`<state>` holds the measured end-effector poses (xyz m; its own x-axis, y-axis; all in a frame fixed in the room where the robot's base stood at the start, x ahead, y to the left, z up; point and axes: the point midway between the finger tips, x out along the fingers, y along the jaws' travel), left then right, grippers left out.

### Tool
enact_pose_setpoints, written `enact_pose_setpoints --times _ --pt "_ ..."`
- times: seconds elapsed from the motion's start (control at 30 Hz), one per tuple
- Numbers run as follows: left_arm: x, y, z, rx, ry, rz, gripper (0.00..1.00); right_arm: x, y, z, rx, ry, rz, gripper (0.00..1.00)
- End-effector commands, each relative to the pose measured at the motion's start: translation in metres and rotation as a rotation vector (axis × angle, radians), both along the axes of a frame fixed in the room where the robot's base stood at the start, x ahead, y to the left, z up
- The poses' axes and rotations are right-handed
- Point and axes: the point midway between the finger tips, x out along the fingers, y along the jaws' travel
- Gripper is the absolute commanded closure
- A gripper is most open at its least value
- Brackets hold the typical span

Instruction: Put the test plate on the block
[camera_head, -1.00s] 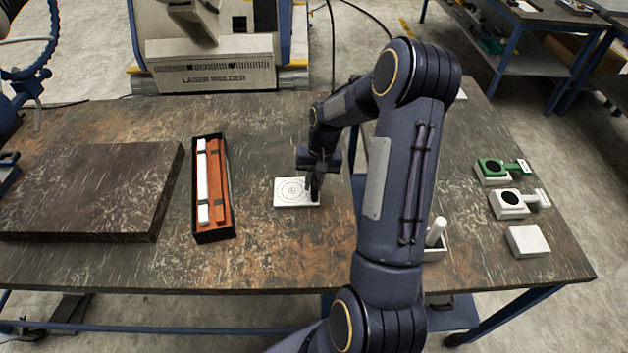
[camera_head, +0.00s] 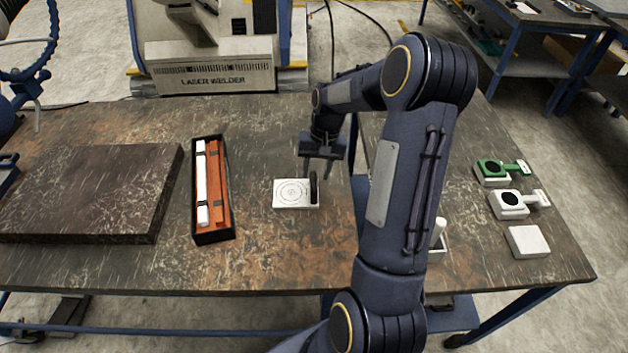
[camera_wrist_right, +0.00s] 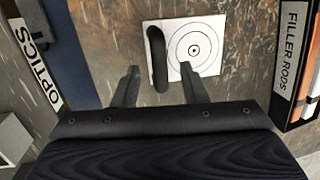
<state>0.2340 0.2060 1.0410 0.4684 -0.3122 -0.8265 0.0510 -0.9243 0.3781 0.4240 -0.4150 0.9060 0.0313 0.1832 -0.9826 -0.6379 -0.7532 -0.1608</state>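The test plate (camera_head: 291,193) is a white plate with printed circles and a black upright handle (camera_head: 314,188) at its right end. It lies flat on the table and also shows in the right wrist view (camera_wrist_right: 213,59). A large dark brown block (camera_head: 85,190) lies on the table's left side, its top bare. My right gripper (camera_head: 328,178) is above and behind the plate's handle end, apart from it. In the right wrist view its two fingers (camera_wrist_right: 158,86) are spread and empty, with the handle beyond the gap. My left gripper is not in view.
A black box of filler rods (camera_head: 212,236) stands between block and plate. Green (camera_head: 493,180) and white (camera_head: 510,207) pieces with black discs and a white square block (camera_head: 527,241) lie at right. A box marked OPTICS (camera_wrist_right: 40,72) shows in the wrist view.

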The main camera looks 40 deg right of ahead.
Motion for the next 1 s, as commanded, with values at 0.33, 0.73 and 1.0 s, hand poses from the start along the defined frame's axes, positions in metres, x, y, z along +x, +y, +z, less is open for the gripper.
enact_pose_setpoints --times 0.33,0.73,1.0 --pt "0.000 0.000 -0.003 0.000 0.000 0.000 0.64 -0.002 -0.012 0.061 -0.001 -0.002 0.001 0.61" --pt "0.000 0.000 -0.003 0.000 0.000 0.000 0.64 -0.056 0.076 0.139 -0.004 -0.214 0.173 0.61" --pt "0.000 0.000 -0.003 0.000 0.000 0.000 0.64 -0.153 0.177 0.150 0.000 -0.488 0.396 0.61"
